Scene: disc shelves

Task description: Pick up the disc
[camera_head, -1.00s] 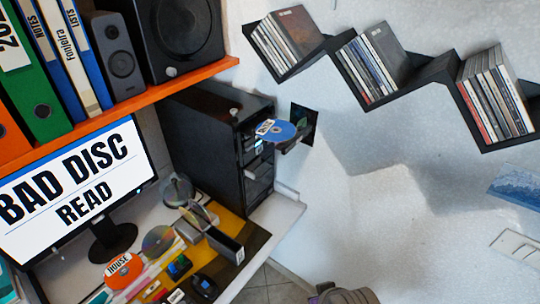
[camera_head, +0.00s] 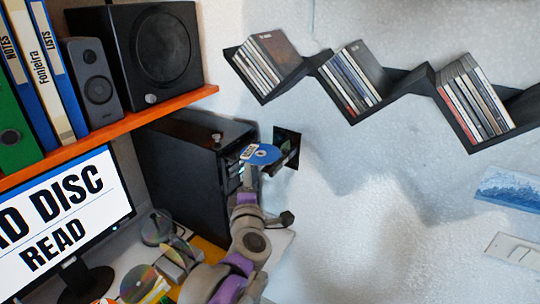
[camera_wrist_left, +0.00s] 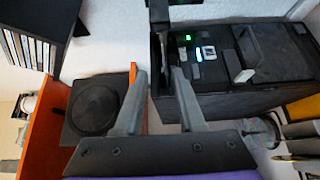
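The blue disc (camera_head: 264,153) with a white label lies on the tray sticking out of the front of the black computer tower (camera_head: 185,165). My left gripper (camera_head: 243,172) is just below the disc in the head view, in front of the tower, and appears apart from the disc. The left wrist view shows its two grey fingers (camera_wrist_left: 159,75) spread, with nothing between them. The tower front (camera_wrist_left: 210,60), with a green light, lies beyond and right of the fingers there. I cannot make out the disc in that view. My right gripper is not in view.
An orange shelf (camera_head: 115,135) with speakers and binders is above the monitor (camera_head: 70,215). The desk below holds loose discs (camera_head: 138,283). A dark zigzag wall shelf (camera_head: 405,88) with disc cases is at upper right.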

